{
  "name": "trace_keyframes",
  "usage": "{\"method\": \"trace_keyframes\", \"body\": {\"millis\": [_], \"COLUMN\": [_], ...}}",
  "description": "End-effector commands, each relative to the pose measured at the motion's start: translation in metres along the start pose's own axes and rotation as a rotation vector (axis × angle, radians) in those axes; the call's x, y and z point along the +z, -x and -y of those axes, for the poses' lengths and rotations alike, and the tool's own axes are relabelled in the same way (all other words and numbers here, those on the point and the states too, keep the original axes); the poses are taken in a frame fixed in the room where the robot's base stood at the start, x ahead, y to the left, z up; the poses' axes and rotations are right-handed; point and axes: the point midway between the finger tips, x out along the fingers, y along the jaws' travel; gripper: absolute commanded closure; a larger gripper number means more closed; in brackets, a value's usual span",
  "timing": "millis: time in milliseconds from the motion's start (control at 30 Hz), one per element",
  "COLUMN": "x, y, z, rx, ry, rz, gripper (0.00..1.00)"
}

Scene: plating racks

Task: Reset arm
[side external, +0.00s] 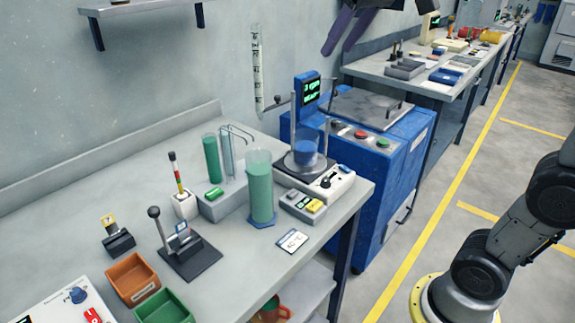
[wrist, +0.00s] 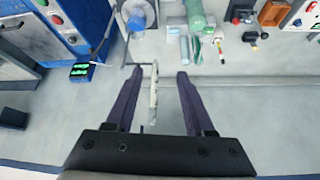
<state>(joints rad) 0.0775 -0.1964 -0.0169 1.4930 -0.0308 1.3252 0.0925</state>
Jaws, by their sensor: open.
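My gripper (side external: 337,50) is at the top of the side external view, raised above the bench and the blue machine. Its two purple fingers point down and are spread apart. In the wrist view the fingers (wrist: 159,74) are open. A pale marked strip (wrist: 153,95) shows between them in that view. It looks like the strip (side external: 257,70) on the back wall, and the fingers do not touch it. Nothing is held.
The grey bench (side external: 80,218) carries a green cylinder (side external: 261,190), a beaker of blue liquid (side external: 305,150), an orange bin (side external: 132,277) and a green bin (side external: 164,307). The blue machine (side external: 385,185) stands beside it. A wall shelf (side external: 140,8) is upper left.

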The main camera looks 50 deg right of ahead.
Motion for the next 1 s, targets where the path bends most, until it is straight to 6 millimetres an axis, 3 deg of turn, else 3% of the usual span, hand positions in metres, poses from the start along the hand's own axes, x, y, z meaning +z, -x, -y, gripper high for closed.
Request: {"method": "trace_keyframes", "body": {"millis": [33, 267, 400, 600, 767, 1000], "x": [0.024, 0.123, 0.182, 0.246, 0.267, 0.260], "y": [0.003, -0.013, -0.037, -0.077, -0.099, -0.099], "z": [0.002, 0.005, 0.004, 0.000, -0.001, 0.000], "rx": [-0.009, -0.040, -0.054, -0.063, -0.064, -0.066], "ry": [0.015, 0.071, 0.104, 0.133, 0.146, 0.154], "rz": [-0.003, -0.002, 0.010, 0.045, 0.072, 0.046], "gripper": [0.46, 0.46, 0.46, 0.46, 0.46, 0.46]}}
